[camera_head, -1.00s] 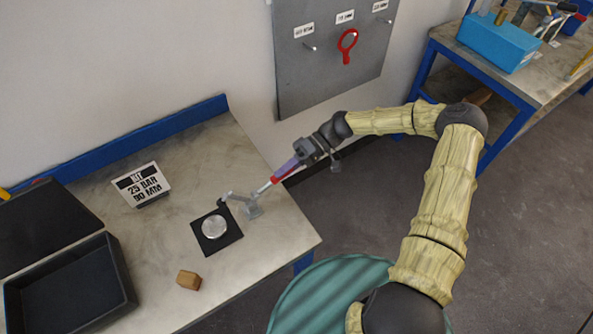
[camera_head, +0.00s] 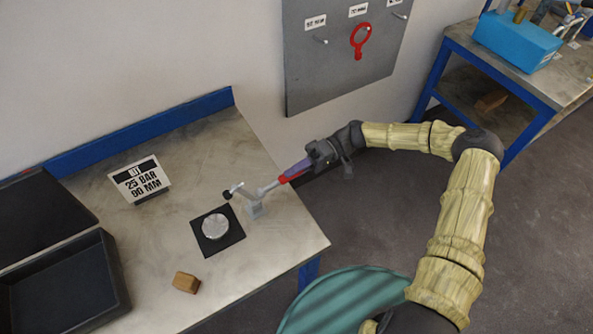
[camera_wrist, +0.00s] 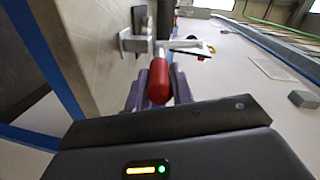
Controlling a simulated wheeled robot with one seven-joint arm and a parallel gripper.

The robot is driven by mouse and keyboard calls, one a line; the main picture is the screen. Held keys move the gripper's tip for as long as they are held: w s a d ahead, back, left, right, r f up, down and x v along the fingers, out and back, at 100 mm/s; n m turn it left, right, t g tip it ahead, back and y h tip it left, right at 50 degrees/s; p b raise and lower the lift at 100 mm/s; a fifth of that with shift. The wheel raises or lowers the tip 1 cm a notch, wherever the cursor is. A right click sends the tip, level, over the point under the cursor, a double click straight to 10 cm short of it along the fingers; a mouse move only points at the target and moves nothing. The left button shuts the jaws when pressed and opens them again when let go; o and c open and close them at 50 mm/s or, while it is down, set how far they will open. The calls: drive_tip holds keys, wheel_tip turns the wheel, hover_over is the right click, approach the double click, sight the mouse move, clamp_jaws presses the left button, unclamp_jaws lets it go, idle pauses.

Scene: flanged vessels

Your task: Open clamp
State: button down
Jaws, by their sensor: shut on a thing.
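The grey clamp (camera_head: 254,207) stands near the right edge of the workbench, beside a silver disc (camera_head: 215,226) on a black square plate (camera_head: 232,240). Its bar with a dark tip (camera_head: 228,195) is tilted up, clear of the disc. My gripper (camera_head: 292,173), with purple fingers, is shut on the clamp's red handle (camera_head: 284,179), to the right of the clamp. The wrist view shows the red handle (camera_wrist: 158,82) between the fingers (camera_wrist: 157,94), with the clamp's mount (camera_wrist: 135,44) beyond. The handle's far end is partly hidden by the gripper in the head view.
A "25 BAR 90 MM" sign (camera_head: 140,180) stands behind the disc. A brown block (camera_head: 186,282) lies in front. A black tray (camera_head: 122,280) is at left. A grey wall panel (camera_head: 345,75) holds a red ring tool (camera_head: 360,40). The bench between is clear.

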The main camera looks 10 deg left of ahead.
drive_tip(key=shift+s+f, duration=0.1)
drive_tip(key=shift+f, duration=0.1)
drive_tip(key=c, duration=1.2)
unclamp_jaws()
drive_tip(key=shift+r, duration=0.1)
drive_tip(key=b+v, duration=0.5)
drive_tip(key=v, duration=1.2)
drive_tip(key=shift+w+d, duration=0.15)
drive_tip(key=shift+w, duration=0.1)
